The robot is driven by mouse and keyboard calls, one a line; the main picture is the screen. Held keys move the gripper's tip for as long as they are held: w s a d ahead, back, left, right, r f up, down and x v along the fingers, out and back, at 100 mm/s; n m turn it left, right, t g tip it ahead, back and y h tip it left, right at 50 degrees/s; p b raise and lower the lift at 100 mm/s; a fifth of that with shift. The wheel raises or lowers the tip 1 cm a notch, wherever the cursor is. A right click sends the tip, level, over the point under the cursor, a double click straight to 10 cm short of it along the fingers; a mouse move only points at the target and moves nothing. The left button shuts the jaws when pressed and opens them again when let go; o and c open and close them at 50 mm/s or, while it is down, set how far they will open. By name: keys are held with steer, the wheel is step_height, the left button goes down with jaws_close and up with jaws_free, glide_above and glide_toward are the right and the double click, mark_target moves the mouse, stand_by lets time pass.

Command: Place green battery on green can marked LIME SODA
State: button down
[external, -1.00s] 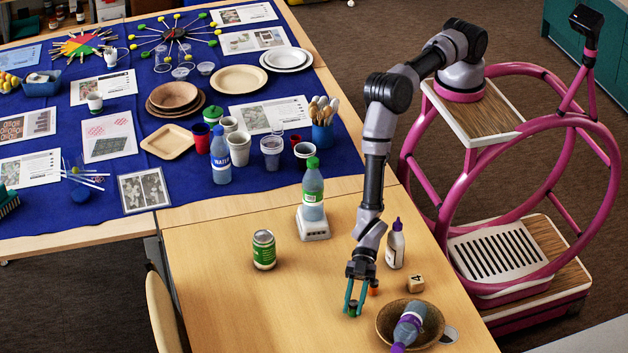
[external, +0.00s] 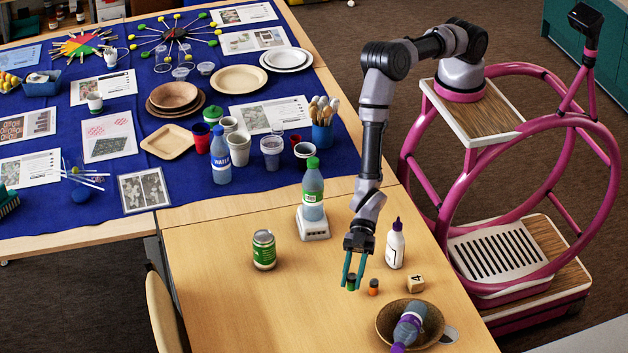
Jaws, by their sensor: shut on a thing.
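The green can (external: 264,250) stands upright on the front wooden table, left of my gripper. Its label is too small to read here. My gripper (external: 352,282) points down with teal fingers and is shut on the small dark green battery (external: 351,283), which it holds to the right of the can and apart from it. The fingers partly hide the battery.
An orange battery (external: 374,287) stands just right of my gripper. A numbered wooden cube (external: 416,284), a white glue bottle (external: 396,245) and a brown bowl (external: 385,322) holding a bottle are close by. A green-capped bottle (external: 313,190) stands on a white scale (external: 313,228).

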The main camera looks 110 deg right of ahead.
steer(key=w+d+r, duration=0.6)
steer(key=w+d, duration=0.2)
steer(key=d, duration=0.4)
steer(key=w+d+r, duration=0.5)
steer(key=w+d, duration=0.4)
steer(key=d, duration=0.3)
glide_above(263, 235)
step_height(263, 235, down, 5)
steer(key=shift+a, duration=0.1)
steer(key=shift+f, duration=2.15)
steer(key=shift+f, duration=0.15)
steer(key=c, duration=0.6)
jaws_free()
